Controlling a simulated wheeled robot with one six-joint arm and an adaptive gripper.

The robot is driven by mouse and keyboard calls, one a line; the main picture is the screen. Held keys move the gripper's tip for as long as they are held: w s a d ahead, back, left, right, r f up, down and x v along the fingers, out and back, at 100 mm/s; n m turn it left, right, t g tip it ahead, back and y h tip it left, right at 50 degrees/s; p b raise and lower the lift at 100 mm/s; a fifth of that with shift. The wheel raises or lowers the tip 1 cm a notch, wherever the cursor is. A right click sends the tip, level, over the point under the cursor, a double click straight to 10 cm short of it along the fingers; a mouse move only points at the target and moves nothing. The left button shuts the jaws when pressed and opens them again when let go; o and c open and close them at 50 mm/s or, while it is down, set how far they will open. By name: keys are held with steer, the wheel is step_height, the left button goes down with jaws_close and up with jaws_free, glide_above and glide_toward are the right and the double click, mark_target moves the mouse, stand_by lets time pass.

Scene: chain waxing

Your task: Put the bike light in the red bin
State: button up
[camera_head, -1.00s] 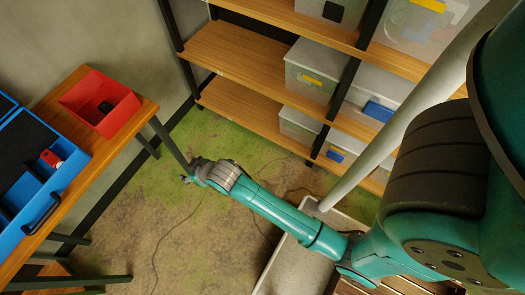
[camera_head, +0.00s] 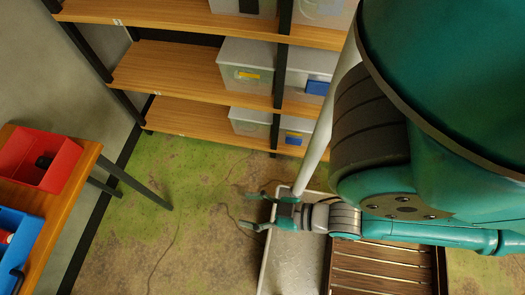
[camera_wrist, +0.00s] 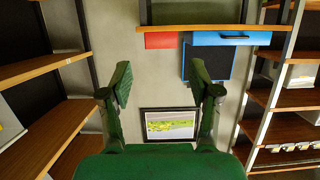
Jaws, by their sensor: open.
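The red bin (camera_head: 68,165) stands on the wooden table at the left of the head view. A small dark object (camera_head: 44,161) lies inside it; I cannot tell for sure whether it is the bike light. In the wrist view, a strip of the red bin (camera_wrist: 161,40) shows near the top. My gripper (camera_head: 250,210) is open and empty, in the middle of the head view, well to the right of the bin and apart from it. Its two open fingers (camera_wrist: 160,85) also show in the wrist view, with nothing between them.
A blue toolbox (camera_head: 32,225) sits beside the bin on the wooden table (camera_head: 86,160). Wooden shelves (camera_head: 170,75) with clear storage boxes (camera_head: 244,75) stand at the back. A pale post (camera_head: 318,135) rises near my arm. Floor between table and gripper is clear.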

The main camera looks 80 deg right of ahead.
steer(key=shift+t, duration=0.3)
steer(key=s+r, duration=0.1)
steer(key=r, duration=0.1)
steer(key=s+r, duration=0.2)
steer(key=shift+r, duration=0.15)
